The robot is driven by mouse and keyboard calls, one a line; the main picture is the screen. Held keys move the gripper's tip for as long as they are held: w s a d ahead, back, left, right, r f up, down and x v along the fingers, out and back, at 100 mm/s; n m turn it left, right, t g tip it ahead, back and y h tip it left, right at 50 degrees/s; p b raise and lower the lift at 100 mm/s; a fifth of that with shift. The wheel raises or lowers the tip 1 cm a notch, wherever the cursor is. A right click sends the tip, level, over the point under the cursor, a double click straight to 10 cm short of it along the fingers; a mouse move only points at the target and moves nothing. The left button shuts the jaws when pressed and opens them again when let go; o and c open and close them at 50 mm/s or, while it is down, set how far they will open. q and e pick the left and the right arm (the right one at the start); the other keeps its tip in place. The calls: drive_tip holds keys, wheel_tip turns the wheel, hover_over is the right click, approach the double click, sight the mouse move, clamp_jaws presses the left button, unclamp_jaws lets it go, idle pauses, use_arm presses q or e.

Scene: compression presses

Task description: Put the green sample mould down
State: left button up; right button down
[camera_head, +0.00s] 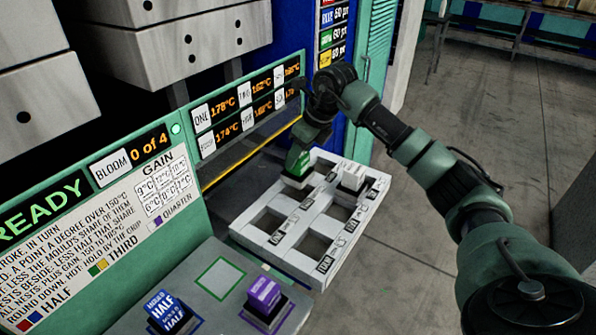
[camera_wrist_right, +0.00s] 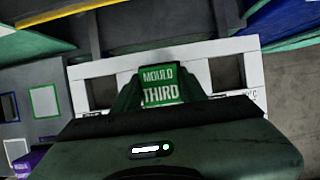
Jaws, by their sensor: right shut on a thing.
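The green sample mould (camera_head: 298,165), marked THIRD, is between the fingers of my right gripper (camera_head: 299,154). In the wrist view the mould (camera_wrist_right: 162,86) shows its label, with a dark green finger on each side. My right gripper is shut on it. The mould is over the upper left part of the white tray (camera_head: 262,253), which has several square openings. I cannot tell whether the mould touches the tray. My left gripper is not in view.
A white block (camera_head: 352,177) stands at the tray's upper right. A blue HALF mould (camera_head: 167,312) and a purple mould (camera_head: 264,295) sit on the grey bench near an empty green-outlined square (camera_head: 219,279). A READY panel (camera_head: 45,210) stands at left.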

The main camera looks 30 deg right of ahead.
sight(298, 173)
drive_tip(key=shift+f, duration=2.75)
drive_tip(key=shift+f, duration=0.1)
drive_tip(key=c, duration=0.8)
unclamp_jaws()
drive_tip(key=shift+f, duration=0.15)
drive_tip(key=shift+a, duration=0.1)
drive_tip(key=v, duration=1.2)
drive_tip(key=shift+s+b, duration=0.15)
drive_tip(key=shift+b, duration=0.2)
